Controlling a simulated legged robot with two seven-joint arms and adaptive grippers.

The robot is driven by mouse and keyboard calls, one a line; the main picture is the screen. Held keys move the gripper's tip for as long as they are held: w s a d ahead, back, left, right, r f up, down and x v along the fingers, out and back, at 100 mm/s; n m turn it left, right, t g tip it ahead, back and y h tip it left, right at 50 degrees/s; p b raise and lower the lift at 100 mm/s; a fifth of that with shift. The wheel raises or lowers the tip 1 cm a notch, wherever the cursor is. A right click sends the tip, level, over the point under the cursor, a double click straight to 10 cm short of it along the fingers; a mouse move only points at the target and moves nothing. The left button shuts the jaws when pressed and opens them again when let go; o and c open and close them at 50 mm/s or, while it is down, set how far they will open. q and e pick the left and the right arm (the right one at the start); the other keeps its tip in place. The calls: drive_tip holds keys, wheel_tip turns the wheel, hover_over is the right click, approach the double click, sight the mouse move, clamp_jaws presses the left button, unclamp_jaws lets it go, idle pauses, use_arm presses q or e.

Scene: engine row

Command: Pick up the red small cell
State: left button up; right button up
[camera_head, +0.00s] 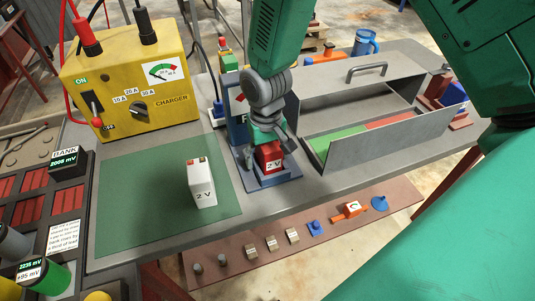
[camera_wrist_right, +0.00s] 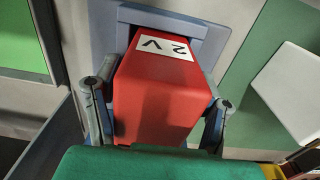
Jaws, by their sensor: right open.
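The red small cell (camera_head: 270,158) has a white "2 V" label and stands in a blue-grey holder (camera_head: 271,181) on the bench. It fills the middle of the right wrist view (camera_wrist_right: 160,90). My right gripper (camera_head: 267,150) is over the cell, coming down from above. In the right wrist view its open fingers (camera_wrist_right: 155,108) lie on either side of the cell. I cannot tell whether the fingers touch it. My left gripper is not in view.
A white 2 V cell (camera_head: 202,185) stands on the green mat (camera_head: 140,222). A yellow charger (camera_head: 130,80) is at the back left. A grey open metal box (camera_head: 375,135) with green and red floor areas is right of the holder. Small parts lie on a lower front shelf (camera_head: 235,265).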

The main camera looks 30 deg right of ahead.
drive_tip(key=shift+a+r, duration=0.1)
drive_tip(key=shift+a, duration=0.2)
drive_tip(key=c, duration=0.6)
drive_tip(key=shift+s+d, duration=0.1)
drive_tip(key=shift+d, duration=0.25)
drive_tip(key=c, duration=0.7)
drive_tip(key=shift+d, duration=0.45)
clamp_jaws()
drive_tip(key=shift+a, duration=0.1)
